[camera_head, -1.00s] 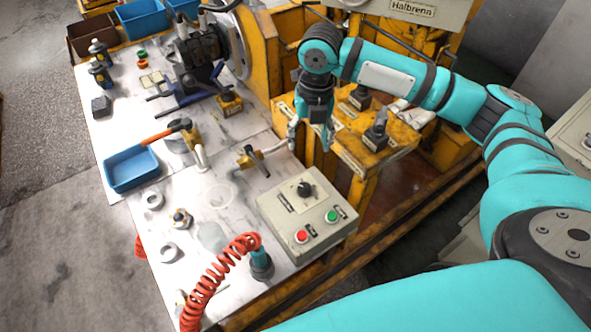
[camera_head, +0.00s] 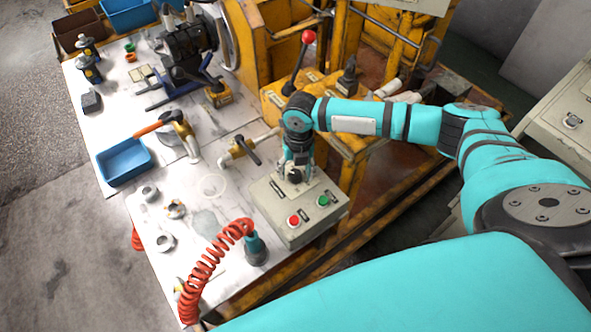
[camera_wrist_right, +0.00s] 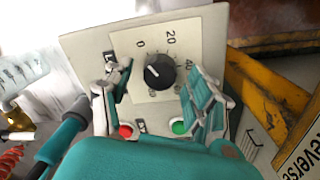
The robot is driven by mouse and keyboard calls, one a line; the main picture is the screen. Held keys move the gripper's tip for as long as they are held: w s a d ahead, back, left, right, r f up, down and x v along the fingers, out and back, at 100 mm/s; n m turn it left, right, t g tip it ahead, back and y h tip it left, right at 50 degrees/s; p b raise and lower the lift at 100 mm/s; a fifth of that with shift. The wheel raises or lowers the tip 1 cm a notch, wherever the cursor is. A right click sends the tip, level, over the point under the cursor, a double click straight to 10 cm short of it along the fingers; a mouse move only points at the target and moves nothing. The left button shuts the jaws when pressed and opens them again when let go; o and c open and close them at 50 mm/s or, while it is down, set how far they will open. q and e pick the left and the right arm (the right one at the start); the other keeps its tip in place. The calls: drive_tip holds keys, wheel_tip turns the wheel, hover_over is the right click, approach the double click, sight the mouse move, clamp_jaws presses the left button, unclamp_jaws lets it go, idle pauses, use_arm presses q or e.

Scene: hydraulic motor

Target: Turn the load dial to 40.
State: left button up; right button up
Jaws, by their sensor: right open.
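The load dial is a black round knob on a light grey control box (camera_head: 300,215). In the right wrist view the knob (camera_wrist_right: 159,71) sits on a pale scale plate (camera_wrist_right: 128,88) with 0, 20 and 40 readable around it. A small pale mark shows on the knob's left part; its exact reading is unclear. My right gripper (camera_head: 297,170) is over the box at the dial. In the right wrist view its two fingers (camera_wrist_right: 160,88) are spread to either side of the knob, with gaps on both sides. My left gripper is not in view.
A red button (camera_head: 293,220) and a green button (camera_head: 323,201) sit below the dial. A coiled red hose (camera_head: 205,270) stands left of the box. A yellow-brown valve (camera_head: 240,152) lies behind it. A red-knobbed lever (camera_head: 308,37) rises beyond.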

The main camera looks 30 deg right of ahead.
drive_tip(key=shift+f, duration=0.2)
drive_tip(key=c, duration=1.1)
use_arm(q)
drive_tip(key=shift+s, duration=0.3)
use_arm(e)
drive_tip(key=shift+c, duration=0.2)
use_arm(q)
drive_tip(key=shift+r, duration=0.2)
